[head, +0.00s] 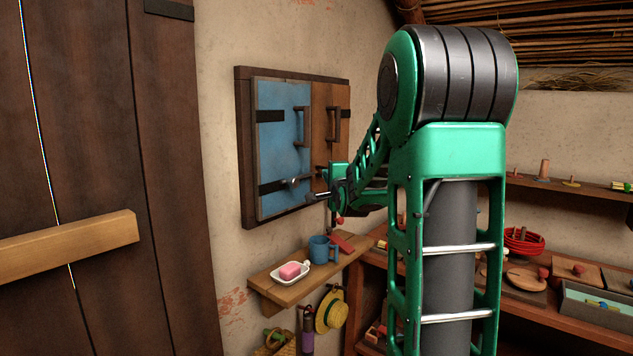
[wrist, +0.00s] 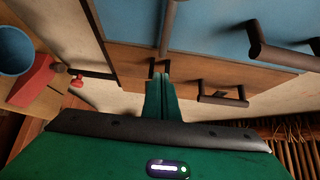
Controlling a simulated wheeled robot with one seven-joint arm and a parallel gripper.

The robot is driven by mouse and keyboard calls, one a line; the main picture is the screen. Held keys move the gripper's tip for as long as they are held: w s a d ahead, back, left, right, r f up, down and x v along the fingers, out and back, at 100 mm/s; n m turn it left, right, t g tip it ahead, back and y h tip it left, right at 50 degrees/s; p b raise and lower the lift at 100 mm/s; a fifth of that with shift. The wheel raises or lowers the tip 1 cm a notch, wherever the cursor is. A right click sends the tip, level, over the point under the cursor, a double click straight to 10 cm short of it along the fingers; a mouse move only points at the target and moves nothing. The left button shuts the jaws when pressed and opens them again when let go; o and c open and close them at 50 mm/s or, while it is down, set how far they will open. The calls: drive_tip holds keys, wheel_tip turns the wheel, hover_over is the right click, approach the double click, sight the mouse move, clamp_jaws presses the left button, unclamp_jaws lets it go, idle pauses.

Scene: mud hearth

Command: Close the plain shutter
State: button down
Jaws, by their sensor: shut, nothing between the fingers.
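The plain shutter (head: 329,105) is the bare brown wooden leaf on the right of the small wall window. It has a dark handle (head: 333,125) and looks nearly flat in its frame; I cannot tell whether a small gap is left. The blue shutter (head: 279,150) covers the left half. In the wrist view, the plain shutter (wrist: 195,75) lies below the blue one (wrist: 205,22), with its handle (wrist: 222,97) right of my fingers. My gripper (wrist: 160,82) is shut and empty, its tips close to the plain shutter's lower part; contact is unclear. My arm hides part of that area.
Below the window, a wooden shelf (head: 264,282) holds a blue mug (head: 322,249), a red block (head: 341,243) and a pink soap (head: 290,271) in a dish. A hat (head: 331,312) hangs underneath. A dark door stands left; cluttered shelves stand right.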

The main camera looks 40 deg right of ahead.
drive_tip(key=s+a, duration=0.2)
drive_tip(key=a, duration=0.7)
drive_tip(key=shift+s, duration=0.1)
drive_tip(key=s+a+f+n+g+y, duration=0.2)
drive_tip(key=s+f+n+g+y, duration=0.2)
drive_tip(key=s+f+n+g, duration=0.85)
drive_tip(key=s+a+f+n+g+y, duration=0.1)
drive_tip(key=s+a+f, duration=0.2)
drive_tip(key=s, duration=0.5)
drive_tip(key=s+a+f+n+g+y, duration=0.1)
drive_tip(key=s+a+f+n+y, duration=0.1)
drive_tip(key=s, duration=0.7)
drive_tip(key=s+a+f+n+g+y, duration=0.1)
drive_tip(key=s+a+f, duration=0.3)
drive_tip(key=s, duration=0.5)
drive_tip(key=a+n+y, duration=0.1)
drive_tip(key=a, duration=0.1)
drive_tip(key=shift+s+a+f, duration=0.15)
drive_tip(key=shift+s+a, duration=0.1)
drive_tip(key=shift+a, duration=0.1)
